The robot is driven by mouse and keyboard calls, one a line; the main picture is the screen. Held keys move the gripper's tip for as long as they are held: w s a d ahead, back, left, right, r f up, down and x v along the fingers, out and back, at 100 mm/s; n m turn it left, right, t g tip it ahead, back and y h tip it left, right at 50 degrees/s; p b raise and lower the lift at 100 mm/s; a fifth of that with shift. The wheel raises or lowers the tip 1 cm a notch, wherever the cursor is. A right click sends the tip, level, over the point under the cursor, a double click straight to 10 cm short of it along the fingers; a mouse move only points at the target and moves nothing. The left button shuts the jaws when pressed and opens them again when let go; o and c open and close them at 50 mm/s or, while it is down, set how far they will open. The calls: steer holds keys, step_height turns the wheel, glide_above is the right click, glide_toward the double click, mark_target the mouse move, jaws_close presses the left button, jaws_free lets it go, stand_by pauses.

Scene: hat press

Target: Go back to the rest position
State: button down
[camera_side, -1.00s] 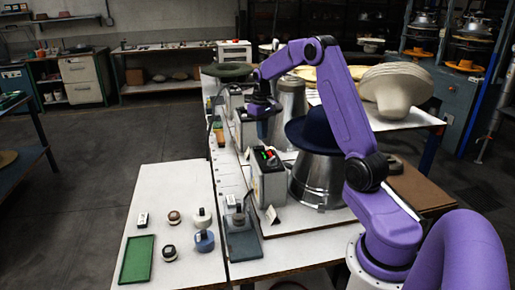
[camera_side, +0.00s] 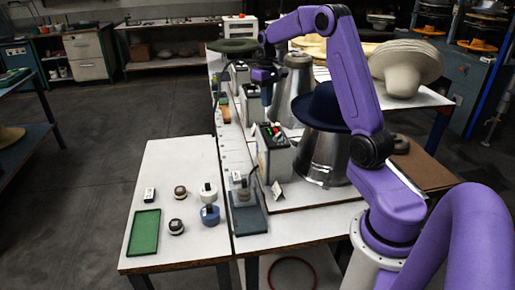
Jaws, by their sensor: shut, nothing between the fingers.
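My gripper (camera_side: 267,103) hangs from the bent purple arm at the upper middle, pointing down. It is shut and empty. It is beside the grey control boxes and left of a metal cone (camera_side: 292,92). The fingertips are small and dark here, so whether they touch anything cannot be told. A dark blue hat (camera_side: 318,108) sits on the nearer metal cone (camera_side: 322,158), partly hidden behind my arm.
A control box (camera_side: 273,155) with red and green buttons stands beside the nearer cone. The white table (camera_side: 172,170) at the left holds a green tray (camera_side: 144,231) and several small stamps or knobs. Pale stacked hats (camera_side: 405,62) stand at the right.

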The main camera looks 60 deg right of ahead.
steer(key=s+a+r+n, duration=0.1)
steer(key=s+a+n, duration=0.25)
steer(key=a, duration=0.85)
steer(key=s+a+r+n, duration=0.1)
steer(key=s+a+n, duration=0.25)
steer(key=a, duration=0.85)
steer(key=s+a+f+n, duration=0.1)
steer(key=s+a+n, duration=0.3)
steer(key=s, duration=0.8)
steer(key=s+a+f+n, duration=0.2)
steer(key=s+a+n, duration=0.1)
steer(key=s, duration=0.9)
steer(key=shift+s+a+n, duration=0.4)
steer(key=shift+n, duration=0.3)
